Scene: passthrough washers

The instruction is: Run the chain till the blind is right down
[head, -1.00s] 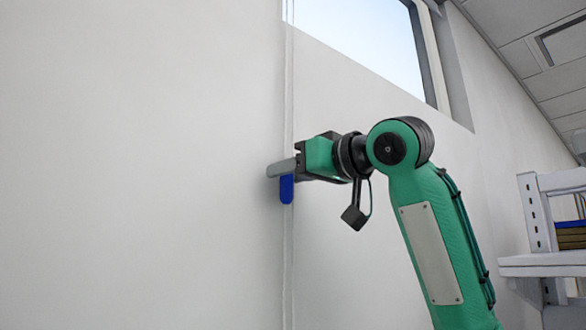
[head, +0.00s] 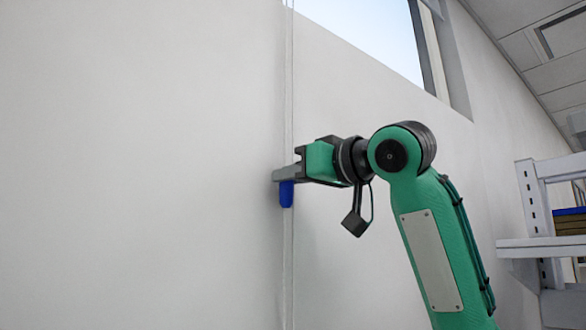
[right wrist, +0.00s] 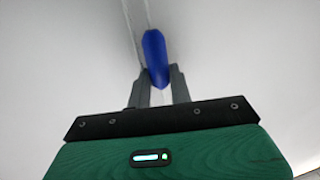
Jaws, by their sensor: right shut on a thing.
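The chain (head: 288,258) hangs as thin pale strands down the white wall, from above the top of the head view to its bottom edge. A blue grip piece (head: 286,194) sits on the chain. My right gripper (head: 282,176) is at the chain and shut on the blue piece. In the right wrist view the blue piece (right wrist: 156,58) stands between the two grey fingertips (right wrist: 157,78), with the chain running up past it. The blind itself cannot be made out. My left gripper is out of view.
A window (head: 370,28) with a dark frame is high in the wall, its visible pane uncovered. A white shelf unit (head: 545,246) stands at the right with stacked items (head: 570,222) on it. The wall left of the chain is bare.

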